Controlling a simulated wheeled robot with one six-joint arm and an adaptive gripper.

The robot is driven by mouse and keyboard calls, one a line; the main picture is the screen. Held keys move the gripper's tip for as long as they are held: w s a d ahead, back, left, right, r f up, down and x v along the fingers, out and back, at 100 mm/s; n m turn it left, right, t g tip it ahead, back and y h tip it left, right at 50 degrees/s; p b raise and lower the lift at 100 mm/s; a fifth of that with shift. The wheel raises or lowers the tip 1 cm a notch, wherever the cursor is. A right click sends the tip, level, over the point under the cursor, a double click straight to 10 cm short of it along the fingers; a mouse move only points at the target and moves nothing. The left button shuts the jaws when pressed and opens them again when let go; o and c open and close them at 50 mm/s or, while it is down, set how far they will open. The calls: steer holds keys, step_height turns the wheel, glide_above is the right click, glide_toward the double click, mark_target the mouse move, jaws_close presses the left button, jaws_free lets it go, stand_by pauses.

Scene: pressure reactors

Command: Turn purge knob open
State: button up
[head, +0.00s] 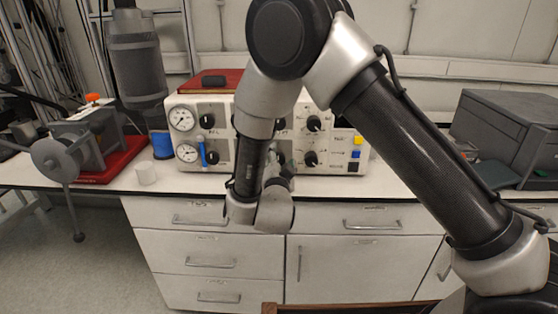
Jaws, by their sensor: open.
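A cream control panel (222,138) stands on the bench and carries several black knobs. An upper left knob (207,121) and a lower left knob (213,157) show beside the gauges. An upper right knob (313,123) and a lower right knob (310,158) show right of my arm. The labels are too small to read, so I cannot tell which is the purge knob. My arm covers the panel's middle. My gripper (286,169) is open, mostly hidden behind my wrist, in front of the panel's lower middle. Contact with a knob cannot be seen.
Two gauges (182,118) and a blue lever (202,152) are on the panel's left. A grey box (505,135) is at the right. White drawers (210,240) are below the bench (400,187).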

steer(key=c, duration=1)
steer(key=shift+n, duration=0.3)
steer(key=n, duration=0.8)
steer(key=shift+a+n, duration=0.1)
steer(key=shift+n, duration=0.3)
steer(key=n, duration=0.4)
steer(key=shift+n, duration=0.3)
steer(key=shift+a+n, duration=0.1)
steer(key=shift+n, duration=1.8)
